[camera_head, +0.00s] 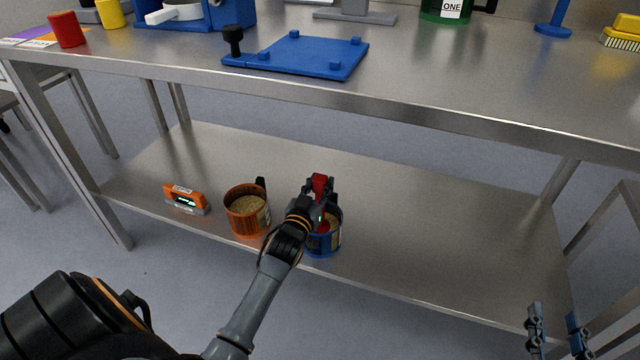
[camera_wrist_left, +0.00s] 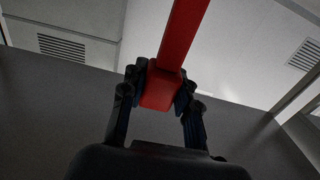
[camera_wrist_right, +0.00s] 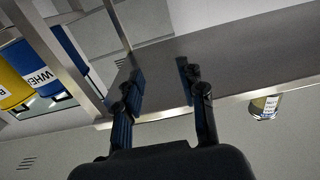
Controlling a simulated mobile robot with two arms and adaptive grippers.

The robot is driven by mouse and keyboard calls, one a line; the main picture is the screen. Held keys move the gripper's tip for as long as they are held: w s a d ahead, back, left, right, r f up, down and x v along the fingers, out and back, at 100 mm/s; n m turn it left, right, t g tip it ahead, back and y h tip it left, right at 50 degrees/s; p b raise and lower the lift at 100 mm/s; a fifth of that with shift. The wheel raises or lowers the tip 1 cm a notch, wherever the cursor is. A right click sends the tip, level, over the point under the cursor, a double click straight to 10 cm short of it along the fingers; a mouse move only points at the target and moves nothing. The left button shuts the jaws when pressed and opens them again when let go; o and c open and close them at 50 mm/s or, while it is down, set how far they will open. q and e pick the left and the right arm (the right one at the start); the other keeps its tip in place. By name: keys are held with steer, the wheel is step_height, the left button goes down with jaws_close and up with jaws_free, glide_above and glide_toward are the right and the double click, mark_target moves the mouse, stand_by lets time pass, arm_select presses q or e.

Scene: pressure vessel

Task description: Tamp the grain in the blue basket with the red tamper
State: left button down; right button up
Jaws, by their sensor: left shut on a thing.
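My left gripper (camera_head: 314,197) is above the basket and shut on the red tamper (camera_head: 321,184). The tamper's red lower end shows inside the basket's rim; whether it touches the grain I cannot tell. In the left wrist view the red tamper (camera_wrist_left: 168,85) sits between the two fingers. My right gripper (camera_head: 556,330) is open and empty at the lower right; it also shows in the right wrist view (camera_wrist_right: 160,85).
An orange basket (camera_head: 247,222) with grain stands left of the blue one. An orange-and-grey tool (camera_head: 186,198) lies further left on the shelf. The steel table top (camera_head: 450,90) hangs over the shelf and holds a blue plate (camera_head: 305,55). The shelf's right half is clear.

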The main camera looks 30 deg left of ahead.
steer(key=shift+r, duration=0.4)
arm_select(q)
steer(key=shift+r+p, duration=1.4)
arm_select(e)
steer(key=s+d+f+g+h, duration=0.1)
steer(key=s+f+g, duration=0.1)
steer(key=f, duration=0.3)
steer(key=s+d+f+g+h, duration=0.1)
steer(key=s+d+f+g, duration=0.1)
steer(key=f+g, duration=0.3)
steer(key=shift+s+f, duration=0.6)
steer(key=shift+f, duration=0.15)
